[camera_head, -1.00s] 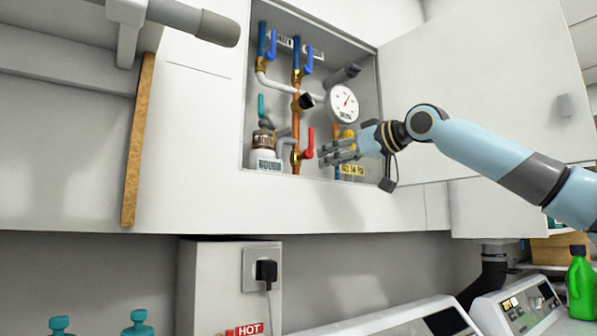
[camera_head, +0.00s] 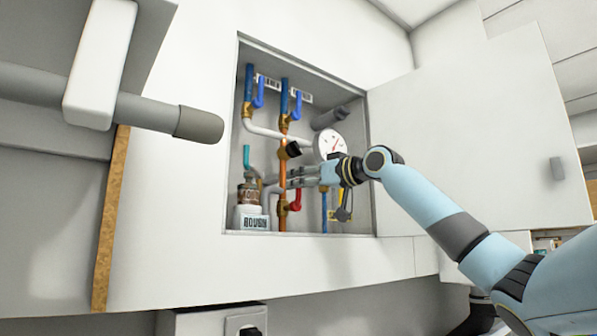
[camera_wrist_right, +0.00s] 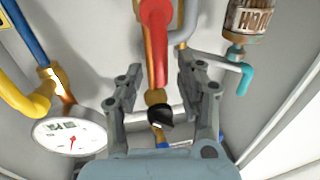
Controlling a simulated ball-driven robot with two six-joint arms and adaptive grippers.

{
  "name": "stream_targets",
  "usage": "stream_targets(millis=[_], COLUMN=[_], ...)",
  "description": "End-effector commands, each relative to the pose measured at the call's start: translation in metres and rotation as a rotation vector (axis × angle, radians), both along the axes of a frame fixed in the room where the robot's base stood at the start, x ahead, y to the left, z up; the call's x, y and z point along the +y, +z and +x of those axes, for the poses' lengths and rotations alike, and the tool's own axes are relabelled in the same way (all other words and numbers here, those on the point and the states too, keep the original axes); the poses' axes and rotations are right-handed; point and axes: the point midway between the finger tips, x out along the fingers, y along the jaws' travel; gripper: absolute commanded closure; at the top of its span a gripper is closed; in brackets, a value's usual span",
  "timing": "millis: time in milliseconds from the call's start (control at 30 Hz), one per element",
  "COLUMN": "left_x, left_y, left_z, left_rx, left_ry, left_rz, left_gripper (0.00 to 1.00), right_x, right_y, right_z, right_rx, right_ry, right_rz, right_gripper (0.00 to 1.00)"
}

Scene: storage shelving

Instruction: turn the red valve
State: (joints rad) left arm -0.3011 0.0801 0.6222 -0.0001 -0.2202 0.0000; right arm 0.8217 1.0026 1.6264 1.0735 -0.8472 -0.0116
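The red valve (camera_head: 295,206) is on the copper pipe low in the open wall cabinet. In the right wrist view its red handle (camera_wrist_right: 156,32) points toward the top, above a brass fitting. My right gripper (camera_head: 289,178) is inside the cabinet, just above the red valve in the head view, and hides part of the pipe. In the right wrist view my right gripper (camera_wrist_right: 158,76) is open, with a finger on either side of the handle's line. The fingers look apart from the handle and hold nothing. My left gripper is in no view.
A round gauge (camera_head: 331,144), blue valves (camera_head: 297,104) and a jar-like fitting (camera_head: 247,194) crowd the cabinet. The cabinet door (camera_head: 475,140) stands open on the right. A grey bar (camera_head: 150,113) juts in at upper left.

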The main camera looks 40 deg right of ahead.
Motion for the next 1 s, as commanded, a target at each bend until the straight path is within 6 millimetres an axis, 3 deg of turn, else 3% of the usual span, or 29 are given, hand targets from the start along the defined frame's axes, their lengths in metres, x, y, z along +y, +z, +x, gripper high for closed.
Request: stream_targets(millis=[400,700,1000], left_x=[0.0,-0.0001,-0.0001], left_y=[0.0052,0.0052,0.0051], left_z=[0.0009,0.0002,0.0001], left_rx=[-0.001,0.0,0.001], left_ry=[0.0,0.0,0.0], left_rz=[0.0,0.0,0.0], left_gripper=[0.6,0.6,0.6], right_x=[0.0017,0.0016,0.0015], right_y=[-0.0014,-0.0012,-0.0011], right_z=[0.0102,0.01,0.0099], right_rx=[0.002,0.002,0.002], right_ry=[0.001,0.001,0.001], right_rz=[-0.001,-0.001,-0.001], right_gripper=[0.63,1.0,1.0])
